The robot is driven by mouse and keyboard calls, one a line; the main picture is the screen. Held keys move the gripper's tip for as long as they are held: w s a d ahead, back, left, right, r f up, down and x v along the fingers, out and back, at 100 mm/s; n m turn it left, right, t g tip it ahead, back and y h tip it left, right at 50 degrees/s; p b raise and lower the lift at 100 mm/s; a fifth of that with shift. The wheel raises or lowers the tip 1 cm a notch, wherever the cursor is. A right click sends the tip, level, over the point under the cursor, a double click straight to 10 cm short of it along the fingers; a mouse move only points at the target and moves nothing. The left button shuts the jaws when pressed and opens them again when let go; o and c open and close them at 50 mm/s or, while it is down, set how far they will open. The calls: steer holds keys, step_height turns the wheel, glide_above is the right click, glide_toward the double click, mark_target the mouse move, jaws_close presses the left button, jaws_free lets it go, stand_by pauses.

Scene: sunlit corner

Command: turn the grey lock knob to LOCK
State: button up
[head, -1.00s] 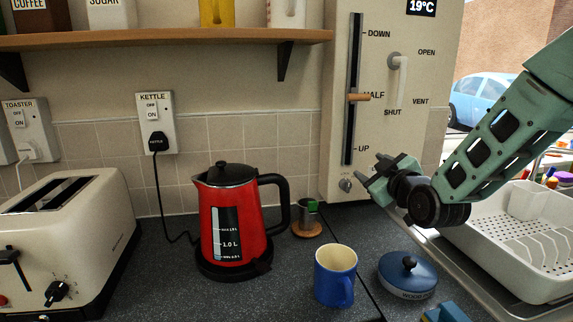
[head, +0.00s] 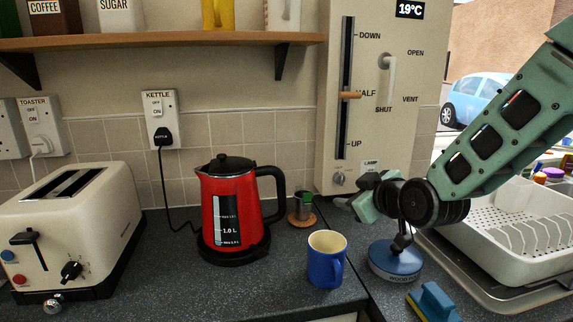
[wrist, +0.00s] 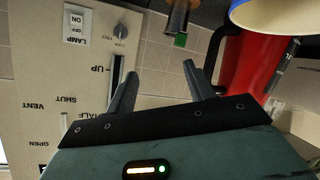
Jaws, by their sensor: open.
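The grey lock knob (head: 339,179) is small and round, low on the cream panel (head: 404,150) below the slider slot. In the wrist view the knob (wrist: 120,31) shows beside tiny lettering, with FREE near it; its pointer direction is too small to tell. My gripper (head: 350,203) is just below and right of the knob in the head view. In the wrist view my gripper (wrist: 161,70) has its two fingers apart with nothing between them. The knob lies beyond the left fingertip, apart from it.
A lamp switch (wrist: 76,25) is beside the knob. The orange slider handle (head: 351,95) stands at HALF. A small metal cup (head: 302,207), red kettle (head: 230,215) and blue mug (head: 326,262) stand left of my gripper. A blue lidded pot (head: 395,262) and white dish rack (head: 500,240) are right.

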steer(key=s+a+f+g, duration=0.1)
steer(key=s, duration=0.2)
steer(key=s+a+f+g, duration=0.1)
steer(key=s, duration=0.2)
steer(key=s+a+f+g, duration=0.1)
steer(key=s+a+g, duration=0.1)
steer(key=s, duration=0.1)
steer(key=s+d+f+m+g+h, duration=0.1)
steer(key=s+g, duration=0.3)
steer(key=s, duration=0.9)
steer(key=s+d+f+g+h, duration=0.2)
steer(key=s+g+h, duration=0.1)
steer(key=s, duration=0.9)
steer(key=shift+s+d+m+g, duration=0.35)
steer(key=shift+s+m+g, duration=0.05)
steer(key=shift+g, duration=0.4)
steer(key=shift+f, duration=0.1)
